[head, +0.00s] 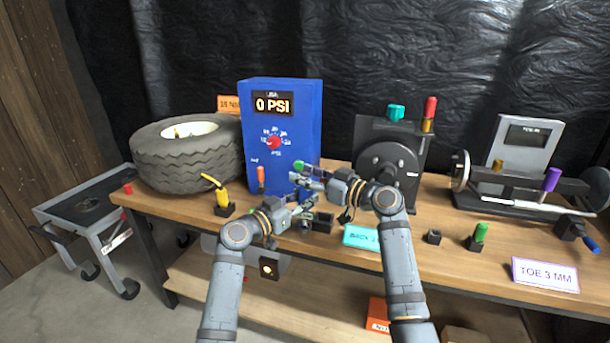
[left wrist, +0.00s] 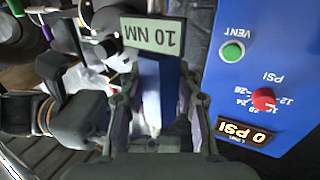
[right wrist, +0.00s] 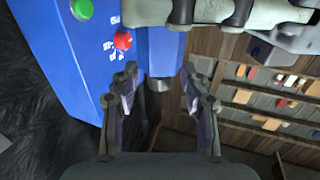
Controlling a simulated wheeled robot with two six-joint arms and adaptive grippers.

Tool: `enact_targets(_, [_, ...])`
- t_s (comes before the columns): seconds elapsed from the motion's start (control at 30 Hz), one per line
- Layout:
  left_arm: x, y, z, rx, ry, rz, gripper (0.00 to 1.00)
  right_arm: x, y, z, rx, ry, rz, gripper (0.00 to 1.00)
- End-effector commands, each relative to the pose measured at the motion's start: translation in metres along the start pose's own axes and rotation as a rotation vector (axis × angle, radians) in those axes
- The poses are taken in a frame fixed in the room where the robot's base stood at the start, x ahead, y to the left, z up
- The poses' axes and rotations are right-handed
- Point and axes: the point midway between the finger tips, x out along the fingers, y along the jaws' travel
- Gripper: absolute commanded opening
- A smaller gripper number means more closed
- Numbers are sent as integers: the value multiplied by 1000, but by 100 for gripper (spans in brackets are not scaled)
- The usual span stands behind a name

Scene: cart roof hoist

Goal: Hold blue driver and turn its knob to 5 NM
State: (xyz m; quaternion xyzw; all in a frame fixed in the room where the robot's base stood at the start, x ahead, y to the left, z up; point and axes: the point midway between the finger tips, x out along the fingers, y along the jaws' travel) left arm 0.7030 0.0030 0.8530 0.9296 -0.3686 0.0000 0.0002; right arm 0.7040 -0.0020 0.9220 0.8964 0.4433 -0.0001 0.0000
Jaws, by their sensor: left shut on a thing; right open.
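The blue driver (left wrist: 160,85) is between the fingers of my left gripper (left wrist: 160,105), which is shut on it. Its label (left wrist: 153,37) reads 10 NM, upside down in the left wrist view. In the right wrist view the driver's blue body (right wrist: 160,50) ends in a short grey knob (right wrist: 160,84). My right gripper (right wrist: 160,92) is open, with a finger on either side of the knob and visible gaps. In the head view my left gripper (head: 299,200) and right gripper (head: 310,178) are close together above the bench, mostly hiding the driver.
A blue box (head: 262,140) reading 0 PSI, with red dial and green VENT button, stands close behind the grippers. A tyre (head: 188,172) is at left. A yellow-handled tool (head: 221,196), an orange-handled tool (head: 261,178) and a cyan sign (head: 360,237) are nearby on the bench (head: 400,260).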

Motion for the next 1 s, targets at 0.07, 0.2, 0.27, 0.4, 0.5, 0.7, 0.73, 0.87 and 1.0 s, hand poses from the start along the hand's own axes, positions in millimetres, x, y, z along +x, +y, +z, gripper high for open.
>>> enact_targets(0.07, [0,0,0,0,0,0,0,3,0,0,0,-1,0,46])
enact_targets(0.2, [0,0,0,0,0,0,0,4,0,0,-1,-1,0,46])
enact_targets(0.27, [0,0,0,0,0,0,0,4,0,0,-1,-1,0,46])
enact_targets(0.4, [0,0,0,0,0,0,0,4,0,0,0,-1,0,31])
enact_targets(0.5, [0,0,0,0,0,0,0,4,0,0,0,-1,0,17])
enact_targets(0.7, [0,0,0,0,0,0,0,3,0,0,0,-1,0,0])
enact_targets(0.73, [0,0,0,0,0,0,0,3,0,0,0,-1,0,0])
enact_targets(0.87, [0,0,0,0,0,0,0,4,0,0,0,-1,-8,0])
enact_targets(1.0, [0,0,0,0,0,0,0,4,1,1,-1,-5,-47,0])
